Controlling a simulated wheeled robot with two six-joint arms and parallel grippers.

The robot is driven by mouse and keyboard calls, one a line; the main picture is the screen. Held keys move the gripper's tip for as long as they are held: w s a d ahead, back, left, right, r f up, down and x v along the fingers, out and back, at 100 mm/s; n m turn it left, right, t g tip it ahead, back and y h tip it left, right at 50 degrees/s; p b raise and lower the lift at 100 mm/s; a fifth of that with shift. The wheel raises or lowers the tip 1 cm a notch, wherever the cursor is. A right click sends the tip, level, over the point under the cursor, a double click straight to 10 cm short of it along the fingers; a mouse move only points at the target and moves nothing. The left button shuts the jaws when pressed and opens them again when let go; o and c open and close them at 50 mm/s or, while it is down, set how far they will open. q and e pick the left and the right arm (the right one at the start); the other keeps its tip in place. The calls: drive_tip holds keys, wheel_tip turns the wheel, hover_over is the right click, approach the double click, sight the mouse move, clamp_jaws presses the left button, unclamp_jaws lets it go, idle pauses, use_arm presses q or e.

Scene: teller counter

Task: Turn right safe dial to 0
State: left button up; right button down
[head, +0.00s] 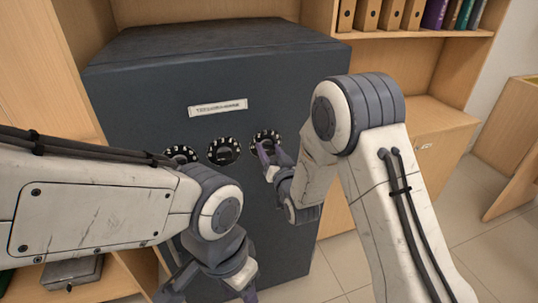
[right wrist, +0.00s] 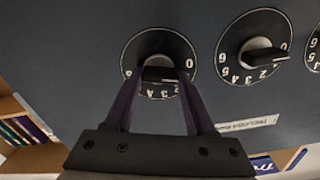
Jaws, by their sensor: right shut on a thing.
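The dark grey safe (head: 150,80) stands in front of me with several round black dials in a row. The right safe dial (head: 266,136) is the rightmost in the head view; it also shows in the right wrist view (right wrist: 160,45), with white numbers round its rim. My right gripper (head: 273,158) is shut on that dial's knob (right wrist: 160,73), one finger on each side. The 0 shows at the dial's right in the wrist view; the fingers partly hide where the knob points. My left gripper (head: 206,292) is open and empty low before the safe, partly cut off by the frame.
The middle dial (head: 224,151) is close beside the right one, and the left dial (head: 181,154) is partly behind my left arm. A white label (head: 217,108) is above them. Wooden shelves (head: 440,62) with binders stand at the right. Tiled floor is free at the lower right.

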drive_tip(key=shift+n+b, duration=1.2)
drive_tip(key=shift+n, duration=0.4)
drive_tip(key=shift+c, duration=1.2)
unclamp_jaws()
drive_tip(key=shift+s, duration=0.15)
drive_tip(key=shift+s+d+f, duration=0.1)
drive_tip(key=shift+s, duration=0.2)
drive_tip(key=p+v, duration=0.6)
drive_tip(key=v, duration=0.3)
drive_tip(key=shift+s, duration=0.3)
